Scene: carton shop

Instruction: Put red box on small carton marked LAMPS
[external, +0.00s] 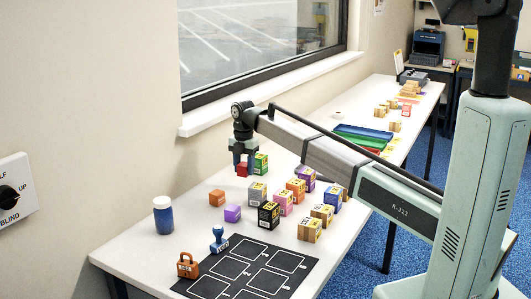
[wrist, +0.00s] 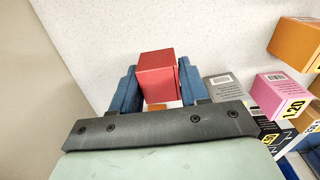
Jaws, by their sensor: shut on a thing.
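The red box (external: 242,169) is between the blue fingers of my gripper (external: 243,163), at the far left part of the table. In the wrist view my gripper (wrist: 156,82) is shut on the red box (wrist: 155,70), with one finger on each side. I cannot tell whether the red box touches the table or hangs just above it.
A green box (external: 262,163) stands close behind the red one. A black mat (external: 232,291), blue stamp (external: 219,240), orange padlock-shaped object (external: 187,265) and blue bottle (external: 163,217) are at the front.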

